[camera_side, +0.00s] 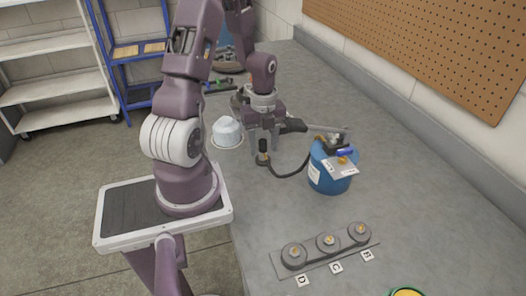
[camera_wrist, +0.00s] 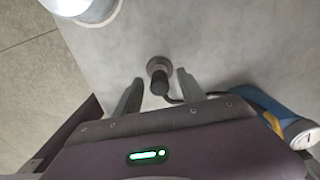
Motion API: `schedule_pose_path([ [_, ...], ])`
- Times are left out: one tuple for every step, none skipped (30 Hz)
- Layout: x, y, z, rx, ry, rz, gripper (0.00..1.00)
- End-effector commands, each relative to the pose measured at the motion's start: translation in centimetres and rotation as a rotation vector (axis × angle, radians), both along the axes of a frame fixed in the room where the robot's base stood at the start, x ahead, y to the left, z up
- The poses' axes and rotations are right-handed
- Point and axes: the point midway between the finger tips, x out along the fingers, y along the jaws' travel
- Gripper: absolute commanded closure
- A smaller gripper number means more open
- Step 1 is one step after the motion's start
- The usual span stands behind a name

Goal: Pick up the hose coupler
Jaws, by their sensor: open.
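The hose coupler (camera_side: 262,152) is a small black upright piece on a round dark base on the grey bench. A black hose runs from it to a blue tank (camera_side: 325,177). In the wrist view the coupler (camera_wrist: 158,75) lies between the lines of my two fingers, just ahead of their tips. My gripper (camera_side: 263,140) points down over the bench, open and empty, with the coupler at its fingers. In the wrist view my gripper (camera_wrist: 160,82) shows its two fingers apart on either side of the coupler. I cannot tell whether either finger touches it.
A white cap-like container (camera_side: 227,131) stands left of the coupler near the bench edge. A grey strip with three round knobs (camera_side: 327,243) and letter labels lies at the front. A green-and-yellow round item (camera_side: 405,292) is at the bottom edge. A pegboard (camera_side: 440,45) lines the wall.

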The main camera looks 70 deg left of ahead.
Motion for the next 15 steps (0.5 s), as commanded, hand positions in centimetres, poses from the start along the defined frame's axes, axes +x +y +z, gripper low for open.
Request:
schedule_pose_path([
  [0.0, 0.01, 0.01, 0.0, 0.0, 0.0, 0.52],
  [0.0, 0.02, 0.02, 0.0, 0.0, 0.0, 0.52],
  [0.01, 0.02, 0.03, 0.0, 0.0, 0.001, 0.52],
  [0.01, 0.02, 0.04, 0.0, 0.0, 0.001, 0.52],
  [0.01, 0.03, 0.04, 0.0, -0.001, 0.001, 0.58],
  [0.01, 0.03, 0.05, 0.0, -0.001, 0.001, 0.66],
  [0.01, 0.03, 0.05, 0.001, -0.001, 0.001, 0.72],
  [0.01, 0.03, 0.06, 0.001, -0.001, 0.001, 0.78],
  [0.01, 0.03, 0.06, 0.001, -0.001, 0.001, 0.86],
  [0.01, 0.04, 0.06, 0.001, -0.001, 0.001, 0.92],
  [0.01, 0.04, 0.07, 0.001, -0.001, 0.001, 0.98],
  [0.01, 0.04, 0.07, 0.001, -0.001, 0.001, 1.0],
  [0.01, 0.04, 0.07, 0.001, -0.001, 0.001, 1.0],
  [0.01, 0.04, 0.07, 0.001, -0.001, 0.001, 1.0],
  [0.01, 0.04, 0.08, 0.001, -0.001, 0.001, 1.0],
])
